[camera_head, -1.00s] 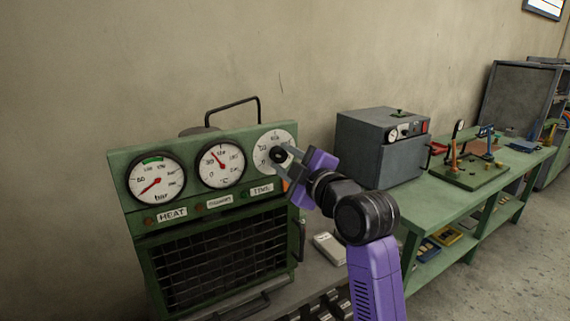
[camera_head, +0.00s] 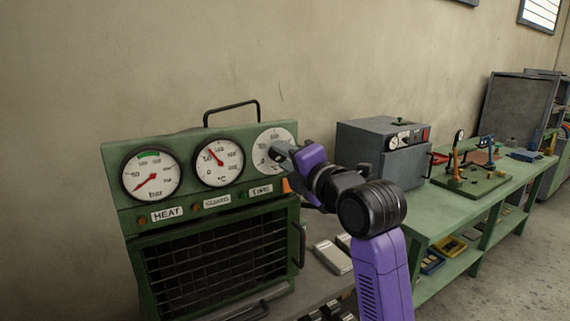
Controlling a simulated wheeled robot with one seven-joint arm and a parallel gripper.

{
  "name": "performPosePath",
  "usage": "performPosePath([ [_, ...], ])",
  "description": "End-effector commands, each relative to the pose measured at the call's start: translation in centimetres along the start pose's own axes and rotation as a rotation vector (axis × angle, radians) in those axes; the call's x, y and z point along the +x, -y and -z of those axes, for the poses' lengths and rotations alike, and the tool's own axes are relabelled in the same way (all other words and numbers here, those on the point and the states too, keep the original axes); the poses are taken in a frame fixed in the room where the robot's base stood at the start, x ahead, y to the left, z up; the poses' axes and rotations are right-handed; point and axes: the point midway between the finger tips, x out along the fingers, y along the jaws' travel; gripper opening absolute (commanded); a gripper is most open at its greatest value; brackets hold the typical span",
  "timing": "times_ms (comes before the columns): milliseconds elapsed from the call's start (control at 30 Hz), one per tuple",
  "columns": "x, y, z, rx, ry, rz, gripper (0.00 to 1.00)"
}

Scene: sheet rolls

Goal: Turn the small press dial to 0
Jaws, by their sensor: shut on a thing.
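A green press cabinet (camera_head: 150,227) stands at the left with three round white dials across its top. The right dial (camera_head: 268,137), above the TIME label (camera_head: 261,189), has my gripper (camera_head: 278,153) at its centre. The gripper is shut on this dial's dark knob, which the fingers mostly hide. The dial's pointer setting cannot be read. The left dial (camera_head: 151,173), above HEAT, has a red needle toward the lower left. The middle dial (camera_head: 218,162) has a red needle toward the upper left.
A grey box (camera_head: 375,155) with a small gauge stands on a green bench (camera_head: 440,205) to the right. A green-based device (camera_head: 470,180) with a small gauge sits farther along. A pale block (camera_head: 333,257) lies below my arm. A handle (camera_head: 232,108) rises behind the cabinet.

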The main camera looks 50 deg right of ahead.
Motion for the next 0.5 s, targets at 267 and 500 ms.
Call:
performPosePath([
  [267,0.00,0.14,0.14,-0.114,-0.003,0.002,0.00],
  [500,0.02,0.11,0.20,-0.146,-0.004,0.003,0.00],
])
